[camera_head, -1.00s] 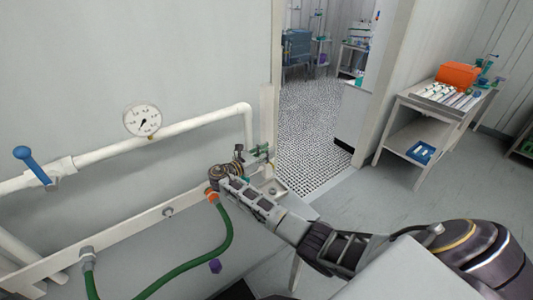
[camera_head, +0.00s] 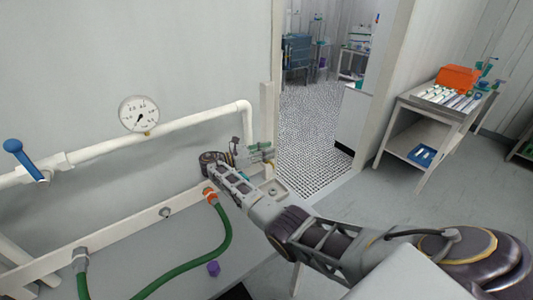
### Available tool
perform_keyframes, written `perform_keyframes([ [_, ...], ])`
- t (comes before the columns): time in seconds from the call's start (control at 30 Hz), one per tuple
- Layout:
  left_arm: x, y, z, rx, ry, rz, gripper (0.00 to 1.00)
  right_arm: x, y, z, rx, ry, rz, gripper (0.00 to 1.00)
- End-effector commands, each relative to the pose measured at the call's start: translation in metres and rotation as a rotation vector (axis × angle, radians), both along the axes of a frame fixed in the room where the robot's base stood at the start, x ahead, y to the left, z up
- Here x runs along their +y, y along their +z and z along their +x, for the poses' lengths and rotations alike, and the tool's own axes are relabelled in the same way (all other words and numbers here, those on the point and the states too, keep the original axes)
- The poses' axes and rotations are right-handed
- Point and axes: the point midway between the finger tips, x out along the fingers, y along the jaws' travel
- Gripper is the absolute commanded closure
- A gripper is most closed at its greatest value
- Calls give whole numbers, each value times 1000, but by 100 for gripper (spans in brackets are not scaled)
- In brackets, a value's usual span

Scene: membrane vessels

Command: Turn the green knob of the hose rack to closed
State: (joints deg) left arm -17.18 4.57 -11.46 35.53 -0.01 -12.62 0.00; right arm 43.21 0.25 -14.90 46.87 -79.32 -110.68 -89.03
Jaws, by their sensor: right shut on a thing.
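The green knob (camera_head: 260,147) of the hose rack is small and partly hidden at the right end of the rack, beside the white pipe's down-bend. My right gripper (camera_head: 243,150) is at the knob and looks shut on it. My right wrist and forearm in front hide much of the contact, and the knob's angle cannot be read. My left gripper does not show.
The white pipe (camera_head: 120,143) on the wall carries a round gauge (camera_head: 139,114) and a blue-handled valve (camera_head: 24,159). A green hose (camera_head: 225,241) loops below the rack's rail (camera_head: 130,228). A purple block (camera_head: 213,268) lies below it. A side table (camera_head: 407,127) stands right; the doorway floor is clear.

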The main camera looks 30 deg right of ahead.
Motion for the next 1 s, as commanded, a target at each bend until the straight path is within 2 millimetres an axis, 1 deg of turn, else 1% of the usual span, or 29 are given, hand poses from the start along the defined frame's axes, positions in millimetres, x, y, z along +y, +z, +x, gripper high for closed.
perform_keyframes([
  [1.0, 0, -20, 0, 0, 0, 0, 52, -1, 2, 1, -3, -184, -1, 99],
])
